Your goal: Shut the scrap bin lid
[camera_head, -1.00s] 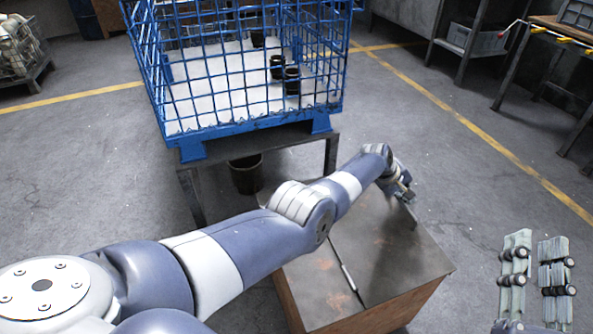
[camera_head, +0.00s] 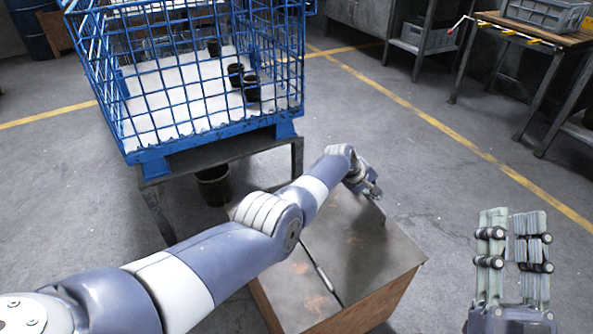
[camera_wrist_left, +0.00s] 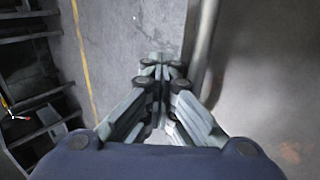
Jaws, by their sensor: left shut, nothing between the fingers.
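The scrap bin (camera_head: 375,298) is a rust-brown box below my left arm. Its grey metal lid (camera_head: 365,260) lies flat on top, with a hinge strip between it and the other top panel (camera_head: 295,290). My left gripper (camera_head: 374,194) is at the lid's far edge, close to a thin upright strip there; contact is unclear. In the left wrist view the fingers (camera_wrist_left: 160,70) are together and empty, beside a bar-like edge (camera_wrist_left: 200,50) and the lid surface (camera_wrist_left: 265,90). My right gripper (camera_head: 511,218) is open and empty, right of the bin. My left arm hides part of the bin's top.
A blue wire cage (camera_head: 190,135) on a dark stand, with several dark cups inside, is behind the bin. A dark bucket (camera_head: 214,186) is under the stand. A workbench (camera_head: 545,32) stands at the back right.

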